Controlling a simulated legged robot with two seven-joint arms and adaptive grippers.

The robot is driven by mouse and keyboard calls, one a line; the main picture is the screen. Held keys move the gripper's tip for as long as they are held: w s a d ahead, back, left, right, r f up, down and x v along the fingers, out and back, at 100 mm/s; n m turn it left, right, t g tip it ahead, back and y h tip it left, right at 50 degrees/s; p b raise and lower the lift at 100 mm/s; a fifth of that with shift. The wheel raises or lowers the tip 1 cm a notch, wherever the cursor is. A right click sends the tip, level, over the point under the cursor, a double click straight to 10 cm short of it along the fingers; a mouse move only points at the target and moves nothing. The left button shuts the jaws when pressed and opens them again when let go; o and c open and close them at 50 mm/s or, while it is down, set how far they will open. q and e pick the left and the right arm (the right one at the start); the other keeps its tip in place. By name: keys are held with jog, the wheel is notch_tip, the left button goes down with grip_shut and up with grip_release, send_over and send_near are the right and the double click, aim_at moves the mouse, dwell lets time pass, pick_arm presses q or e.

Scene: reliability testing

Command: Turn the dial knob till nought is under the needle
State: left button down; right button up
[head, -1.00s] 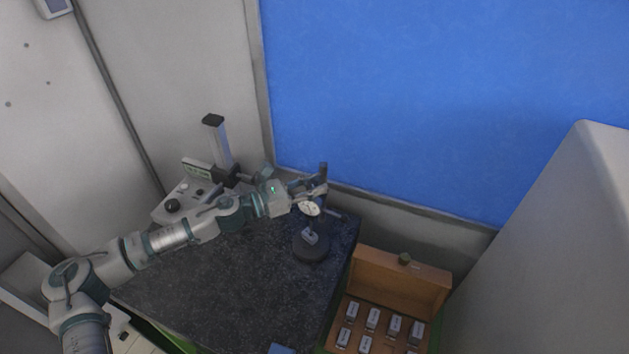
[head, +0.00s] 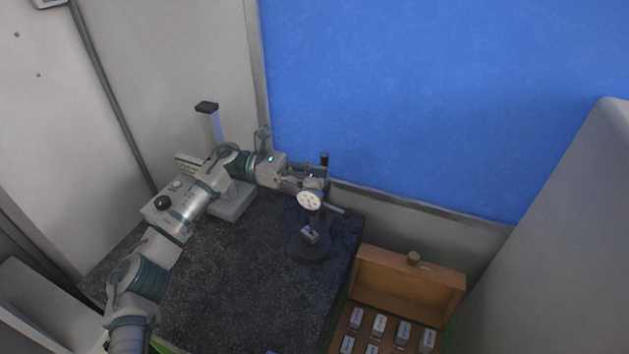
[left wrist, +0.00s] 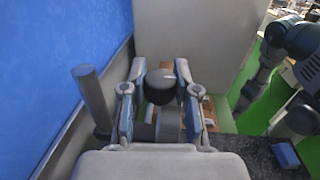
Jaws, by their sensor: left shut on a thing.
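The dial gauge (head: 309,200) has a round white face and sits on a dark stand near the back right corner of the dark table. Its needle and marks are too small to read. A small grey block (head: 309,235) lies on the stand's round base (head: 312,246) below the dial. My left gripper (head: 318,181) is at the gauge, just behind and above the dial face. In the left wrist view its fingers (left wrist: 161,84) are shut on the dark round knob (left wrist: 162,86), which has a light mark on top. My right gripper is not in view.
The stand's dark post (head: 324,165) rises beside my left gripper and shows at left in the left wrist view (left wrist: 92,98). An open wooden box (head: 405,285) with several small blocks stands right of the table. The table's front (head: 235,305) is clear.

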pick_arm(q)
jog(key=shift+w+a+r, duration=0.1)
jog(key=shift+r, duration=0.05)
dwell(0.3)
jog(key=c, duration=0.8)
grip_release()
jog(key=shift+g, duration=0.3)
jog(key=shift+c, duration=0.2)
jog(key=shift+w, duration=0.15)
jog(key=v, duration=1.2)
jog(key=shift+a, duration=0.1)
